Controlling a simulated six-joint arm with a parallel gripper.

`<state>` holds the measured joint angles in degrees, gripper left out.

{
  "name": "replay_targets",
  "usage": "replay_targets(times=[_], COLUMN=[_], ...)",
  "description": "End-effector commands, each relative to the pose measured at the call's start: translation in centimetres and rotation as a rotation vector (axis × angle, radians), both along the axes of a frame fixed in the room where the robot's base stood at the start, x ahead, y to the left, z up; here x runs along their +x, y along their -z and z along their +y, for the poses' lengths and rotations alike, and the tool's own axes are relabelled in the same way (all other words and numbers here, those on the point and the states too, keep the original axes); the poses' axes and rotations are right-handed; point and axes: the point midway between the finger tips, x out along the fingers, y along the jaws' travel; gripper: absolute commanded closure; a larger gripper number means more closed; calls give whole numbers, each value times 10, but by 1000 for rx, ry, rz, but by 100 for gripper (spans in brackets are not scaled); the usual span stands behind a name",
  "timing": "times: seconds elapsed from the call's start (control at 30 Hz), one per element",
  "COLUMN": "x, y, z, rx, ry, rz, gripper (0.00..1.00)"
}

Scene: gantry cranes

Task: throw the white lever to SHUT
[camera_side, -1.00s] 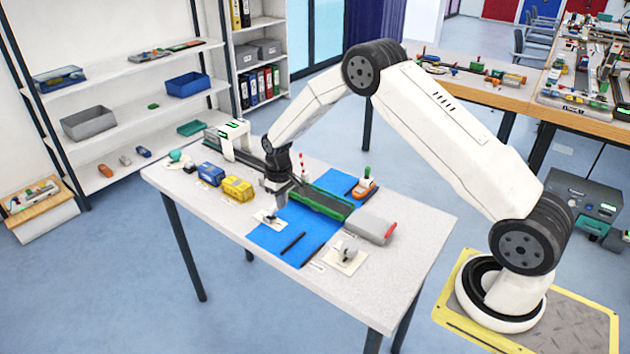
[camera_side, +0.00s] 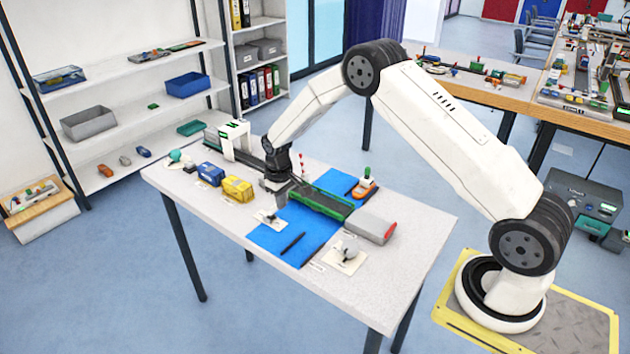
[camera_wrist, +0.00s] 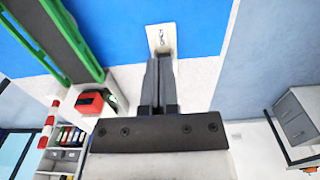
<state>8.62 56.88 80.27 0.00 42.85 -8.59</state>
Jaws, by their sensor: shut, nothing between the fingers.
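A small cream plate (camera_side: 270,217) with a small lever fitting lies at the left edge of the blue mat. The wrist view shows a cream plate (camera_wrist: 153,38) with a small dark and pale fitting just beyond the fingertips. A second cream plate (camera_side: 339,266) carries a rounded grey-white fitting (camera_side: 349,248) near the table's front. Which fitting is the white lever, and its setting, I cannot tell. My gripper (camera_side: 279,205) points down just above the first plate. In the wrist view my gripper (camera_wrist: 161,58) is shut and empty, its fingers together.
Beside my gripper are a green-edged track (camera_side: 320,201) and a red-and-white striped post (camera_side: 302,164). Yellow (camera_side: 238,188) and blue (camera_side: 210,174) blocks stand left. A grey block with a red end (camera_side: 370,228) lies right. A dark rod (camera_side: 293,243) lies on the blue mat (camera_side: 273,240).

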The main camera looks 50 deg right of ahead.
Motion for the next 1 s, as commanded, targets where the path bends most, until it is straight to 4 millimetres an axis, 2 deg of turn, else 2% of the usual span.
replay_targets(times=[0.57,1.0], x=[0,0], y=[1,14], z=[0,0], rx=[0,0], ry=[0,0], rz=[0,0], gripper=[100,100])
